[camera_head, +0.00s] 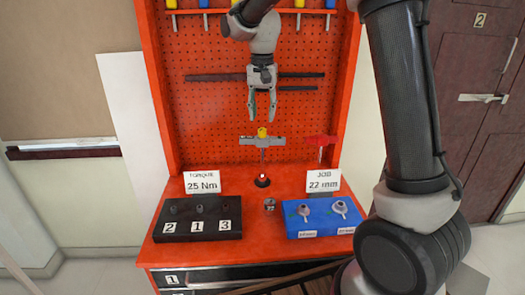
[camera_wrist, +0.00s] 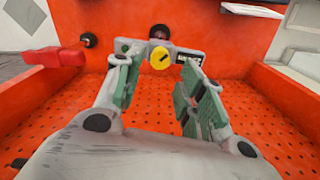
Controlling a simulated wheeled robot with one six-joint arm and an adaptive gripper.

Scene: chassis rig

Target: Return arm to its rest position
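My gripper (camera_head: 262,118) hangs pointing down in front of the red pegboard, its two fingers apart with nothing between them. In the wrist view the gripper (camera_wrist: 159,62) shows green inner pads, also spread apart. Just below the fingertips stands a grey T-handled tool (camera_head: 275,141) with a yellow cap (camera_head: 262,132); in the head view a small gap separates it from the fingers. In the wrist view the yellow cap (camera_wrist: 159,60) appears between and beyond the fingertips. My arm is bent, reaching over the red bench (camera_head: 250,255).
A red-handled tool (camera_head: 320,139) stands to the right. A black block (camera_head: 183,237) labelled 2, 1, 3 and a blue tray (camera_head: 312,231) with metal parts sit on the bench, with signs reading 25 Nm (camera_head: 202,184) and 22 mm (camera_head: 323,181). Dark bars (camera_head: 215,78) hang on the pegboard behind.

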